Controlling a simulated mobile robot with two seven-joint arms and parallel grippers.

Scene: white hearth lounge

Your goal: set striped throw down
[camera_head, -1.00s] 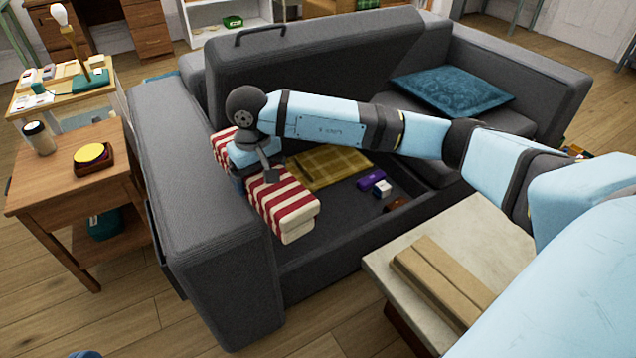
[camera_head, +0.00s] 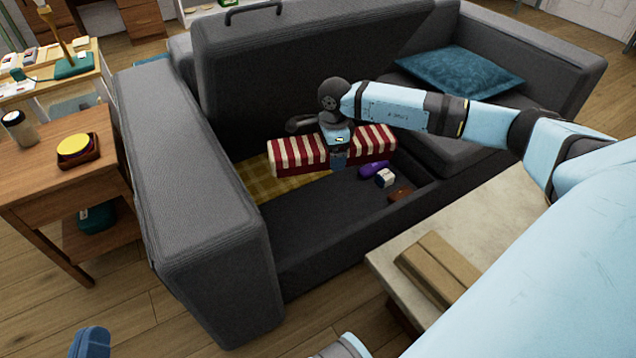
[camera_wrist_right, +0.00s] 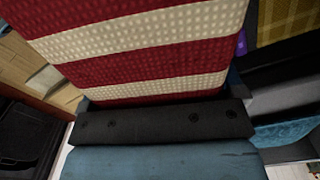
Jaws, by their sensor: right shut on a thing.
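The striped throw (camera_head: 290,154), a folded red-and-cream bundle, is in the open storage compartment of the grey sofa, over a yellow checked blanket (camera_head: 268,185). Whether it rests fully on the blanket is hard to tell. My right gripper (camera_head: 339,158) comes in from the right and is shut on the throw near its middle. In the right wrist view the throw (camera_wrist_right: 150,50) fills most of the picture, close against the gripper. My left gripper cannot be made out in the head view.
The compartment floor (camera_head: 330,222) is bare in front of the throw. A purple item (camera_head: 373,170), a small white-and-blue box (camera_head: 385,178) and a brown item (camera_head: 400,193) lie to the right. The raised seat lid (camera_head: 270,75) stands behind, and the thick armrest (camera_head: 190,200) is left.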

